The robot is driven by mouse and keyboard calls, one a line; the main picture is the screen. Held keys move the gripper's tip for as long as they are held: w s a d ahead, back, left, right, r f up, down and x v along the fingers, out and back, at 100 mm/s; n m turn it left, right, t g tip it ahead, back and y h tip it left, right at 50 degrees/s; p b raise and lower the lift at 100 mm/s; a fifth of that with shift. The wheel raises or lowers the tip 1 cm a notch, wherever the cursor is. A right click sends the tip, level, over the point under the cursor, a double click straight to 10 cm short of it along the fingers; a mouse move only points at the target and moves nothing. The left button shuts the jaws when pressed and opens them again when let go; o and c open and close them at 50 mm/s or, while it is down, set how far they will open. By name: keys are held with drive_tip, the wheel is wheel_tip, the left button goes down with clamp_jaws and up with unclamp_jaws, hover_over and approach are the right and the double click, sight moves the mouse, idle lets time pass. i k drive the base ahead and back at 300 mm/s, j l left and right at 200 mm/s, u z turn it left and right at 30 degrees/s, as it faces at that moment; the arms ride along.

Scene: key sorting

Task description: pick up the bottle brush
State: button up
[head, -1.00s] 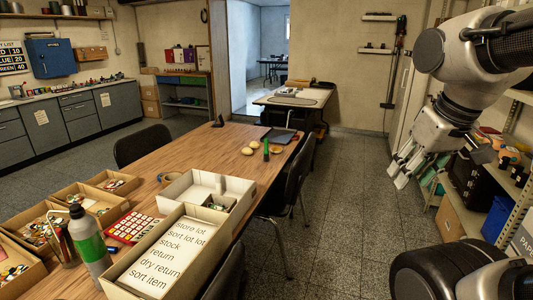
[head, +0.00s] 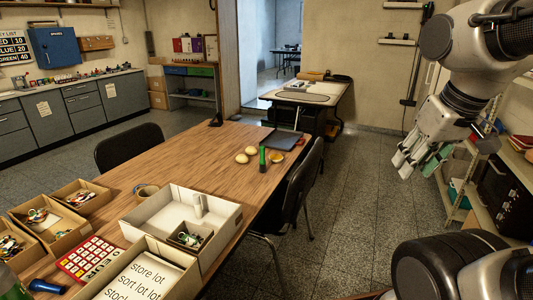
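I cannot make out a bottle brush for certain in the head view. On the long wooden table, an upright green cylinder (head: 262,158) stands near the far right edge; its kind is too small to tell. My gripper (head: 418,172) hangs at the right, over the floor and well apart from the table. Its fingers look spread, with nothing seen between them.
Black chairs (head: 128,147) stand at both sides. Shelves (head: 512,195) stand at right. The floor (head: 350,190) between is clear.

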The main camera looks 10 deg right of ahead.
sight(262, 168)
drive_tip(key=i+l+u, duration=0.15)
drive_tip(key=i+l, duration=0.35)
drive_tip(key=i+l+u, duration=0.15)
drive_tip(key=i+l, duration=0.35)
drive_tip(key=l, duration=0.2)
drive_tip(key=i+l+u, duration=0.2)
drive_tip(key=l+u, duration=0.2)
drive_tip(key=l, duration=0.15)
drive_tip(key=i+l+u, duration=0.15)
drive_tip(key=l+u, duration=0.25)
drive_tip(key=l, duration=0.15)
drive_tip(key=l+u, duration=0.4)
drive_tip(key=l, duration=0.2)
drive_tip(key=l+u, duration=0.4)
drive_tip(key=l, duration=0.25)
